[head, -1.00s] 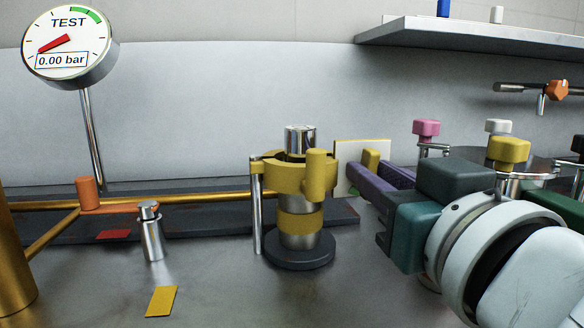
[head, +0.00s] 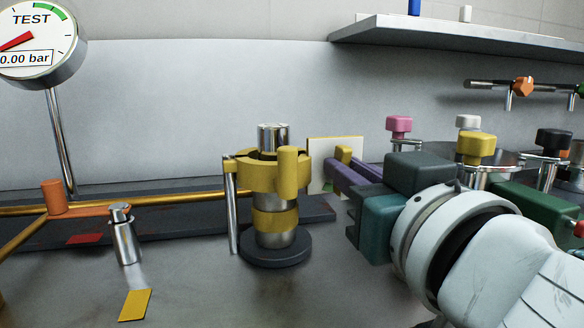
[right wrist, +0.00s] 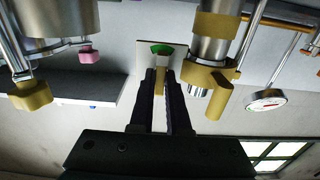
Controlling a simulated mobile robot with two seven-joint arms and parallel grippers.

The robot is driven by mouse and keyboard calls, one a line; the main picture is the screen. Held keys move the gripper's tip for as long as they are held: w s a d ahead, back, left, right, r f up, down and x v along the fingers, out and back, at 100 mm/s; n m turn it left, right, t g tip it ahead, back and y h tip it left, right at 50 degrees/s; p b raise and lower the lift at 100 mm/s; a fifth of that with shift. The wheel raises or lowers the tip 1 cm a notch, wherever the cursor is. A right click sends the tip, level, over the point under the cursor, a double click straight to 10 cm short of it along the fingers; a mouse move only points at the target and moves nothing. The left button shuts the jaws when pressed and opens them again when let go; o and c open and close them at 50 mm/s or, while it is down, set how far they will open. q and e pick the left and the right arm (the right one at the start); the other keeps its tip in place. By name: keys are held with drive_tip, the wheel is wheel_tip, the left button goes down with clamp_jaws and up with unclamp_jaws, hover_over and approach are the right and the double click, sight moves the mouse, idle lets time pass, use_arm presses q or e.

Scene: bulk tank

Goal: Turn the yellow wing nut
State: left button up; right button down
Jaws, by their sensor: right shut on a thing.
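The yellow wing nut (head: 343,154) shows as a small yellow block just right of a yellow clamp, in front of a white card. My right gripper (head: 347,167) comes in from the right with purple fingers and is shut on the wing nut. In the right wrist view the wing nut (right wrist: 160,80) sits between the two fingertips (right wrist: 160,92). The white card (head: 320,166) behind it has a green sector, partly hidden by the wing nut and fingers. The wing nut's lower part is hidden by the fingers. My left gripper is not in view.
The yellow clamp (head: 288,176) encircles a steel cylinder (head: 274,137) close left of my right fingers. Pink (head: 398,124), white (head: 468,122) and yellow (head: 475,148) knobs stand behind and right of my gripper. A test gauge (head: 38,42) reads 0.00 bar. The front surface is largely clear.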

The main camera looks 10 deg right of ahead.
drive_tip(key=shift+n, duration=0.3)
drive_tip(key=shift+a+f+n+p, duration=0.15)
drive_tip(key=shift+n+p, duration=1.2)
drive_tip(key=shift+n, duration=2.95)
drive_tip(key=shift+a+f+n+p, duration=0.15)
drive_tip(key=shift+n+p, duration=1.2)
drive_tip(key=shift+n, duration=2.95)
drive_tip(key=c, duration=1.2)
unclamp_jaws()
drive_tip(key=shift+o, duration=0.2)
